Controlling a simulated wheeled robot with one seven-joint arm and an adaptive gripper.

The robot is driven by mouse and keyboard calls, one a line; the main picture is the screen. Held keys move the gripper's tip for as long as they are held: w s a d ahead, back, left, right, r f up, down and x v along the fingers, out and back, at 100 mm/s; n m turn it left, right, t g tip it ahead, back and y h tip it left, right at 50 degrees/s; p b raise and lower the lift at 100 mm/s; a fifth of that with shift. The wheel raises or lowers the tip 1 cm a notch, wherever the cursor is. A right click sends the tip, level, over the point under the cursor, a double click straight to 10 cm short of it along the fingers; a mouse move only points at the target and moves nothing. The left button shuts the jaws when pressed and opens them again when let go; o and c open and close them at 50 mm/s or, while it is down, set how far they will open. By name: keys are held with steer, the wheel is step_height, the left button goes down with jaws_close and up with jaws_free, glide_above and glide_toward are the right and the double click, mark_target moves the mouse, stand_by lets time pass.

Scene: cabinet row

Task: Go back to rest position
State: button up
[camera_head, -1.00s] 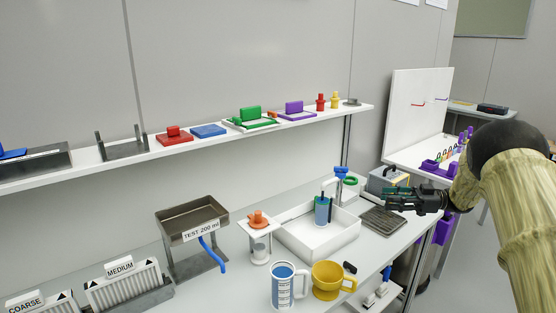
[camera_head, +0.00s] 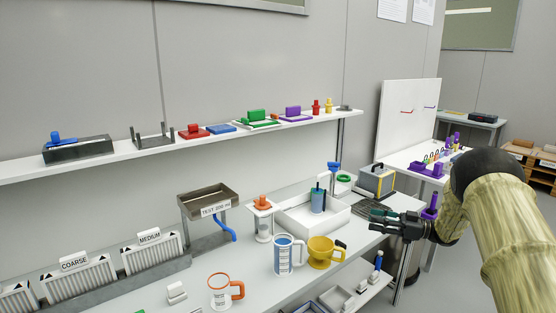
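My gripper (camera_head: 392,223) is at the right in the head view, at the end of my arm, near the right end of the workbench (camera_head: 255,262). Its dark fingers point left, over or in front of the dark drain grid (camera_head: 368,206). I see nothing held between the fingers, but they are small and dark, so I cannot tell how far apart they are. The white sink tray (camera_head: 330,218) with a blue-green bottle (camera_head: 318,200) in it is left of the gripper.
A grey and yellow box (camera_head: 376,181) is behind the gripper. A shelf (camera_head: 100,160) runs along the wall. Open floor (camera_head: 540,230) lies at the right.

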steer(key=a+f+m+t+h, duration=0.2)
steer(key=f+m+t, duration=0.15)
steer(key=f, duration=0.45)
steer(key=a+f+m+t+h, duration=0.2)
steer(key=f+m+t+h, duration=0.15)
steer(key=f, duration=0.45)
steer(key=s+a+f+m+g+h, duration=0.1)
steer(key=s+a+f+m+h, duration=0.2)
steer(key=s+f, duration=0.65)
steer(key=s+a+f+m+g+h, duration=0.1)
steer(key=s+f+m+h, duration=0.3)
steer(key=s+f, duration=0.6)
steer(key=s+f+g+h, duration=0.1)
steer(key=s+g, duration=0.2)
steer(key=s, duration=1)
steer(key=s+a+f+g+h, duration=0.1)
steer(key=s+g, duration=0.3)
steer(key=s, duration=1)
steer(key=s+a+f+m+g+h, duration=0.1)
steer(key=s+f+g+h, duration=0.1)
steer(key=s, duration=1.1)
steer(key=shift+s+a+f+g+h, duration=0.15)
steer(key=shift+s+a+g+h, duration=0.1)
steer(key=shift+g+h, duration=0.5)
